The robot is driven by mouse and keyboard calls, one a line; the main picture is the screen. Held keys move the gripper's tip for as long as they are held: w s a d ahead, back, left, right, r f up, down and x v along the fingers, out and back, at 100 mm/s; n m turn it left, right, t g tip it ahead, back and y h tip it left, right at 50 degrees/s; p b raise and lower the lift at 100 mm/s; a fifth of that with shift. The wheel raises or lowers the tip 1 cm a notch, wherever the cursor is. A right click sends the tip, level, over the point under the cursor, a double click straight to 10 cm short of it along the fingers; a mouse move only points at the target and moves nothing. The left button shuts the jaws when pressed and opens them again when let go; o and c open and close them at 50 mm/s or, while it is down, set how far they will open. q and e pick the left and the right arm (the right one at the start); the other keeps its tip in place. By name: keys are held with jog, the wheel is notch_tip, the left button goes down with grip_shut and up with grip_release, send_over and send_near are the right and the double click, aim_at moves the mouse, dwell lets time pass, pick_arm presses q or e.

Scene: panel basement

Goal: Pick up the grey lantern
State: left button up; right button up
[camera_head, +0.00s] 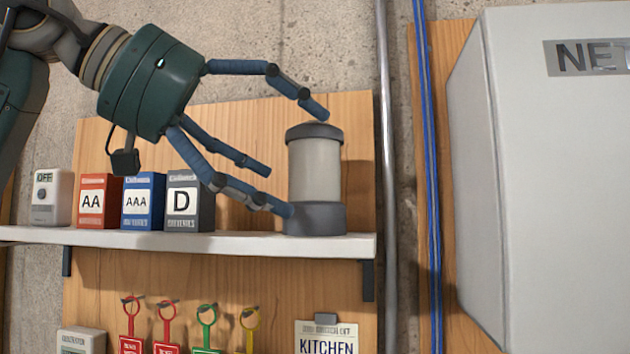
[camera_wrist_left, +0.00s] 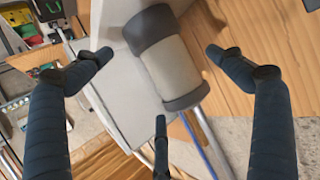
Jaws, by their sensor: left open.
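The grey lantern (camera_head: 314,178) stands upright near the right end of the white shelf (camera_head: 190,243). It has a dark cap, a pale body and a dark base. My left gripper (camera_head: 290,165) is open, with its blue fingers spread to the left of the lantern. One fingertip is by the cap and another is at the base; I cannot tell whether they touch. In the left wrist view the lantern (camera_wrist_left: 170,60) lies between the spread fingers of the left gripper (camera_wrist_left: 160,75). My right gripper is not in view.
A white device (camera_head: 52,196) and battery boxes marked AA (camera_head: 98,202), AAA (camera_head: 143,202) and D (camera_head: 189,203) stand left on the shelf. Coloured tags (camera_head: 206,325) hang below. A grey pipe (camera_head: 387,150), blue cables (camera_head: 431,170) and a large grey cabinet (camera_head: 545,180) are at the right.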

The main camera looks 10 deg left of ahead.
aim_at(299, 161)
pick_arm(q)
jog(key=x, duration=0.3)
jog(key=shift+w+d+p, duration=0.25)
jog(key=shift+w+p, duration=0.1)
jog(key=shift+p, duration=0.05)
jog(key=shift+w+d+f, duration=0.15)
jog(key=shift+d+f, duration=0.05)
jog(key=shift+d, duration=0.1)
jog(key=shift+c, duration=0.7)
jog(key=shift+a, duration=0.1)
jog(key=c, duration=0.4)
jog(key=shift+r, duration=0.1)
jog(key=c, duration=1.4)
jog(key=shift+r, duration=0.45)
notch_tip(299, 161, up, 8)
jog(key=shift+r+p, duration=0.1)
jog(key=shift+p, duration=0.9)
jog(key=shift+r, duration=0.45)
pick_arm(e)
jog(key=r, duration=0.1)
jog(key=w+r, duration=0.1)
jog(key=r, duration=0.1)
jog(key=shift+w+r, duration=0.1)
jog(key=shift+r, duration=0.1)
